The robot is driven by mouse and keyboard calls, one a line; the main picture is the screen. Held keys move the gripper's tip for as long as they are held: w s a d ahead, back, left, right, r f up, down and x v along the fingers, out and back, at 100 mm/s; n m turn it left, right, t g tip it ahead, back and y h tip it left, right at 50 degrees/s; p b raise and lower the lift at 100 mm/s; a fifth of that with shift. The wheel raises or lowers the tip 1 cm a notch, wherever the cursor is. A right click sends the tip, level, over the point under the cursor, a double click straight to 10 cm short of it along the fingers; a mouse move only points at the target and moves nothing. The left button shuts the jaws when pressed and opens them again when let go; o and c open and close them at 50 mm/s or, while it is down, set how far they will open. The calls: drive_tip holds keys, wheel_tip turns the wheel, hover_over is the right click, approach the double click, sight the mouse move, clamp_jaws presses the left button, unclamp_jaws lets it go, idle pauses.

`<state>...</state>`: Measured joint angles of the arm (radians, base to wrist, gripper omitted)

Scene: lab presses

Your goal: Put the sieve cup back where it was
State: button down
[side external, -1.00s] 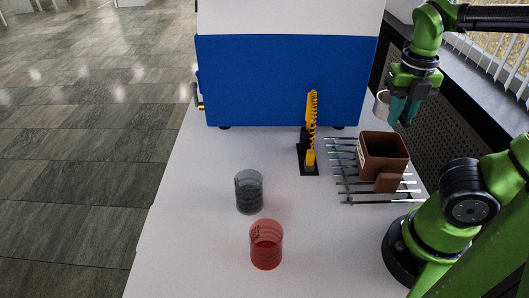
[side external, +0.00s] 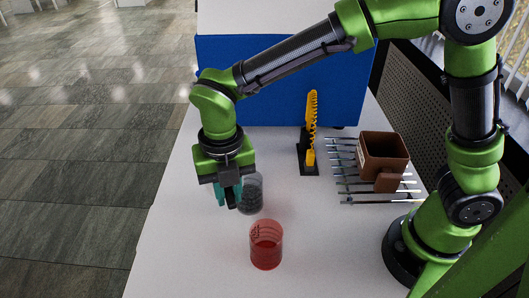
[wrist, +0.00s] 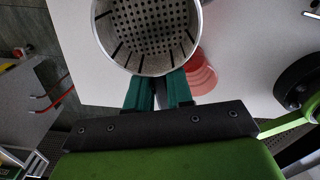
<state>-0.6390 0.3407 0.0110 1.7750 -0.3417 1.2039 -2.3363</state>
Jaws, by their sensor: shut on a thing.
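The sieve cup (wrist: 150,62) is a metal cup with a perforated bottom, seen from above in the wrist view. My gripper (wrist: 159,84) has its teal fingers shut on the cup's near wall.
A red beaker (side external: 266,247) stands in front of the grey one. A yellow coil-like piece (side external: 311,120) stands on a black base. A brown open box (side external: 383,155) sits among several metal rods on the right. A blue machine (side external: 300,80) stands behind. The table's left front is clear.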

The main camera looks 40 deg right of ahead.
drive_tip(key=m, duration=0.1)
hover_over(193, 283)
drive_tip(key=d, duration=0.2)
wheel_tip(193, 283, down, 3)
drive_tip(key=a+m, duration=0.2)
wheel_tip(193, 283, down, 9)
drive_tip(key=shift+f, duration=0.2)
drive_tip(key=shift+f, duration=0.15)
drive_tip(key=c, duration=1)
unclamp_jaws()
